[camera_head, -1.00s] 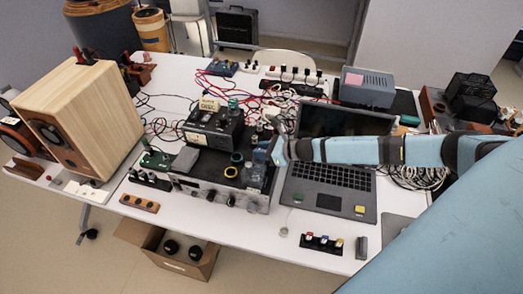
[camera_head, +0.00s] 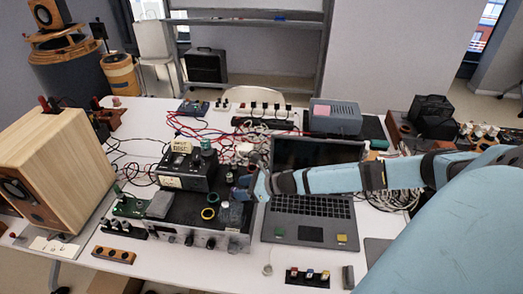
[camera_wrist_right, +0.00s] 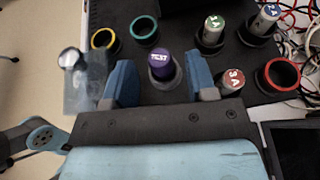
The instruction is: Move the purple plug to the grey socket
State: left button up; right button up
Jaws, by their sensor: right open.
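The purple plug (camera_wrist_right: 162,65) stands upright in the right wrist view, with a dark ring around its base. My right gripper (camera_wrist_right: 162,84) is open, with one blue finger on each side of the plug. I cannot tell whether the fingers touch it. In the head view my right gripper (camera_head: 246,187) is above the right part of the black panel unit, and the plug is not clearly visible there. Empty yellow (camera_wrist_right: 105,39), teal (camera_wrist_right: 145,29) and red (camera_wrist_right: 282,75) ring sockets are near the plug. I cannot clearly pick out an empty grey socket. My left gripper is not in view.
Plugs with green (camera_wrist_right: 212,27), blue (camera_wrist_right: 267,16) and red (camera_wrist_right: 232,79) tops stand close by. A clear block (camera_wrist_right: 86,88) is left of the fingers. An open laptop (camera_head: 309,222) lies right of the unit, and a wooden speaker (camera_head: 60,165) stands at the left.

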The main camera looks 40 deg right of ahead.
jog(key=b+v, duration=0.1)
jog(key=v, duration=0.9)
jog(key=shift+b, duration=0.35)
jog(key=shift+a+f, duration=0.1)
